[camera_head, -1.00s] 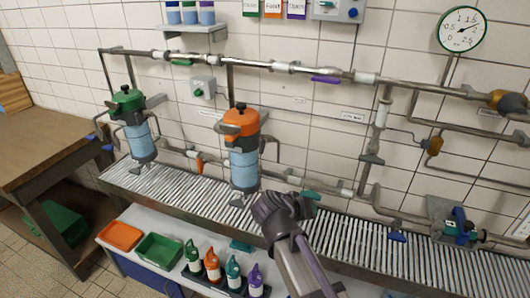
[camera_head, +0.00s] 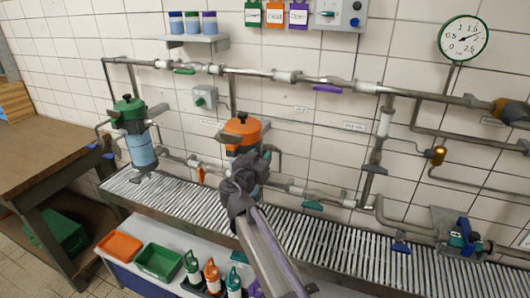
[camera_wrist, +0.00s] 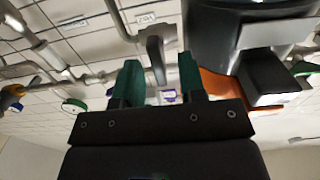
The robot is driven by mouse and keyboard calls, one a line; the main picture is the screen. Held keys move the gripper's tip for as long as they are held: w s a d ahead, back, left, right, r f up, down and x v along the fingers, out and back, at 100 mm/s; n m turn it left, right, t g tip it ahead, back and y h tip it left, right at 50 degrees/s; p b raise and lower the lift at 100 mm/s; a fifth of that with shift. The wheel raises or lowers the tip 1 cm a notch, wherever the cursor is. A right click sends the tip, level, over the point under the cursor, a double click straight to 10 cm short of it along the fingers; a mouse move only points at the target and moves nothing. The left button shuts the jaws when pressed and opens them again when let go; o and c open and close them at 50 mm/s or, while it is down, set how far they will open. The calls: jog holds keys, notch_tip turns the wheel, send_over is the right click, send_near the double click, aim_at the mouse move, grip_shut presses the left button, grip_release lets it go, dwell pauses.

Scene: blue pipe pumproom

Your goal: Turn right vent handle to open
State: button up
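The right vessel has an orange lid (camera_head: 243,128) with a black knob on top. My gripper (camera_head: 258,160) is in front of its blue body and hides most of it. In the wrist view, my gripper (camera_wrist: 160,80) is open, with two green fingers spread apart. A grey bar (camera_wrist: 155,50), which looks like the vent handle, shows between the fingers. I cannot tell whether the fingers touch it. Part of the orange lid shows close by on the right in the wrist view (camera_wrist: 225,92), with a black block (camera_wrist: 268,75) beside it.
The left vessel has a green lid (camera_head: 129,106). Pipes with green and purple valve handles (camera_head: 327,88) run along the tiled wall. A pressure gauge (camera_head: 463,38) hangs at upper right. Trays and bottles stand at the front.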

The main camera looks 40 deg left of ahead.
aim_at(262, 156)
jog(key=x, duration=0.3)
jog(key=shift+w, duration=0.25)
jog(key=shift+c, duration=0.3)
grip_shut()
